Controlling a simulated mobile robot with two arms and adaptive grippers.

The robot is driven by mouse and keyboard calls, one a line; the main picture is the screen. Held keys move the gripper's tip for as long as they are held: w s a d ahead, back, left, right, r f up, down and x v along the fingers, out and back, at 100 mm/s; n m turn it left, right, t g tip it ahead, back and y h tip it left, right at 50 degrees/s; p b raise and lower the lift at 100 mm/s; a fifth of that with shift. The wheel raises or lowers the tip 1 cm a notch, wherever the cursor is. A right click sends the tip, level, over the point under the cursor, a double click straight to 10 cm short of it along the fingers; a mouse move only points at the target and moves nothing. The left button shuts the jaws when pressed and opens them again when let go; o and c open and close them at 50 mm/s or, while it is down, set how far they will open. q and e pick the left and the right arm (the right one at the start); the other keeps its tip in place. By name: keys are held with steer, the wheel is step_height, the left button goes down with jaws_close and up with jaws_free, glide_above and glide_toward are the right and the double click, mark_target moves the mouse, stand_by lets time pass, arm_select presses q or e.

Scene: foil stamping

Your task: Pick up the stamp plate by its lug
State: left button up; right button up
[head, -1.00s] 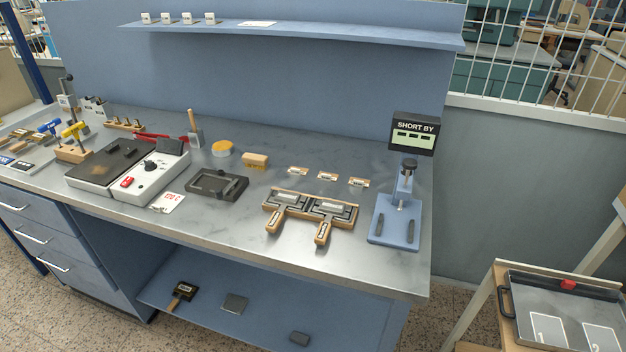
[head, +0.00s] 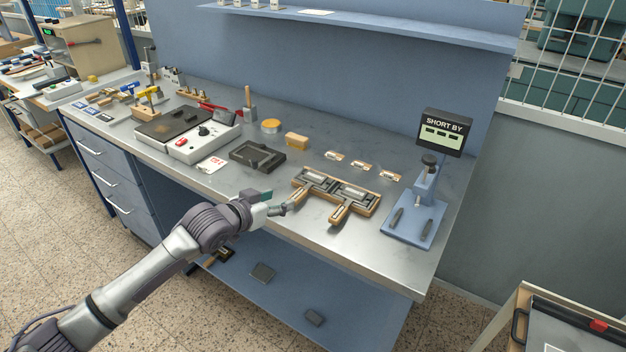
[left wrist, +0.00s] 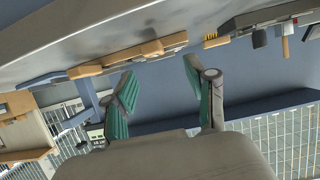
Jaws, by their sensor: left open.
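My left gripper (head: 281,207) is at the bench's front edge, beside the left handle of a pair of wooden-handled holders (head: 313,189) with grey metal inserts. In the left wrist view my left gripper (left wrist: 160,70) shows two green-padded fingers spread apart with nothing between them. A wooden handle (left wrist: 135,53) shows beyond the fingers, apart from them. I cannot tell for certain which piece is the stamp plate; no lug can be made out. A dark, flat, framed piece (head: 257,156) lies left of the holders. My right gripper is not in view.
A blue press stand (head: 413,221) with a "SHORT BY" display (head: 444,131) stands right of the holders. A white heater unit (head: 203,141) is at the left. Small cards (head: 362,165) lie behind the holders. The lower shelf (head: 345,292) holds dark blocks.

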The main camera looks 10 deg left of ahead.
mark_target(297, 194)
arm_select(q)
steer(key=x, duration=0.5)
steer(key=p+x, duration=0.1)
steer(key=x, duration=0.1)
steer(key=shift+w+d+f, duration=0.1)
steer(key=shift+d, duration=0.35)
jaws_close()
